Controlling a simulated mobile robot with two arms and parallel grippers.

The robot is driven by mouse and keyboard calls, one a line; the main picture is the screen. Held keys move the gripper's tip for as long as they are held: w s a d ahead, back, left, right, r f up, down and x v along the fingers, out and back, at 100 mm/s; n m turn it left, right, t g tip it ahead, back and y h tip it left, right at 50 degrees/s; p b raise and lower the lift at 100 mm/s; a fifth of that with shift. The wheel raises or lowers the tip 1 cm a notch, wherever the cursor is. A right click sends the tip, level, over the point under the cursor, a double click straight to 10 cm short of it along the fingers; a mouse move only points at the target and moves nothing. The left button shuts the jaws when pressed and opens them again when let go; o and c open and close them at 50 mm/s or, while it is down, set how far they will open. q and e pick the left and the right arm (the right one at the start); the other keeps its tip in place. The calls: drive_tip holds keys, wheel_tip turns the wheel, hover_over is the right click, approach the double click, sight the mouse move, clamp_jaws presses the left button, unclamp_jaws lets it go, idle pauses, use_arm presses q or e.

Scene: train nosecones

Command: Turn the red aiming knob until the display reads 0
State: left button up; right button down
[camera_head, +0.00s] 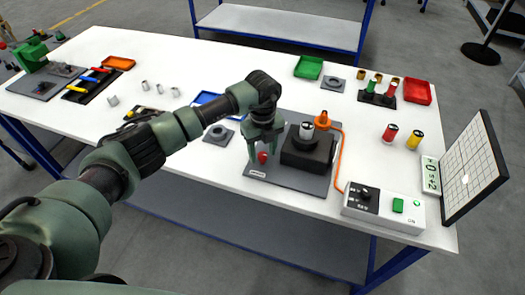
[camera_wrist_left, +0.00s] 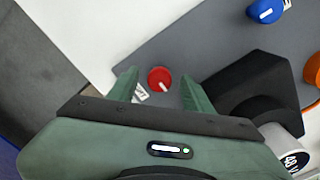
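The red knob (camera_head: 262,158) sits on a dark grey base plate (camera_head: 290,183) at the front of the table. In the left wrist view the red knob (camera_wrist_left: 159,78) has a white pointer line. My left gripper (camera_head: 259,148) is open, with one finger on each side of the knob; the wrist view shows gaps between the fingers (camera_wrist_left: 159,90) and the knob. A small display (camera_head: 431,175) at the right of the table shows dark characters, too small and slanted to read surely. A white panel (camera_head: 473,165) with a grid and a pale spot stands beside it. My right gripper is not in view.
A black block (camera_head: 305,152) with a silver part stands right of the gripper. A blue knob (camera_wrist_left: 265,11) is on the same plate. An orange cable (camera_head: 341,160) runs towards a control box (camera_head: 378,207). Red and yellow cylinders (camera_head: 413,140) stand farther right.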

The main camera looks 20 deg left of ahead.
sight(262, 154)
use_arm(q)
wheel_tip(262, 154, up, 8)
drive_tip(key=shift+f+b, duration=0.15)
drive_tip(key=shift+b, duration=0.95)
